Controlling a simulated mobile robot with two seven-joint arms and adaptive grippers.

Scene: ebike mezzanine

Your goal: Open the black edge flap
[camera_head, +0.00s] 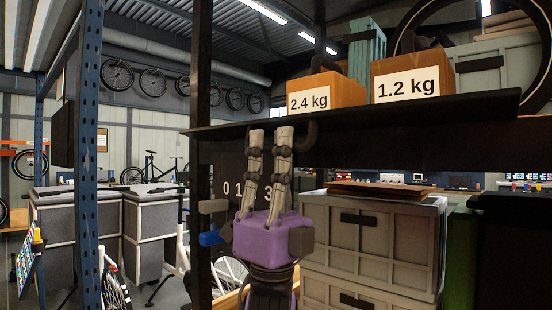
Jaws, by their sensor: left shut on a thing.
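The black edge flap (400,111) is a long, thin, dark strip running along the front of the shelf, at the upper middle and right. It sticks out roughly level, with its left end near the dark post. My left gripper (270,132) has a purple body and two pale grey fingers pointing up. Its fingertips are at the flap's edge, left of the middle, and it is shut on the flap; the exact contact is hard to see. A curved black handle (313,133) shows just right of the fingertips, partly hidden by them. My right gripper is out of view.
Two orange boxes marked 2.4 kg (325,94) and 1.2 kg (412,78) stand on the shelf above the flap. Stacked grey crates (375,240) fill the space below right. A dark post (201,70) rises close at the left of the gripper.

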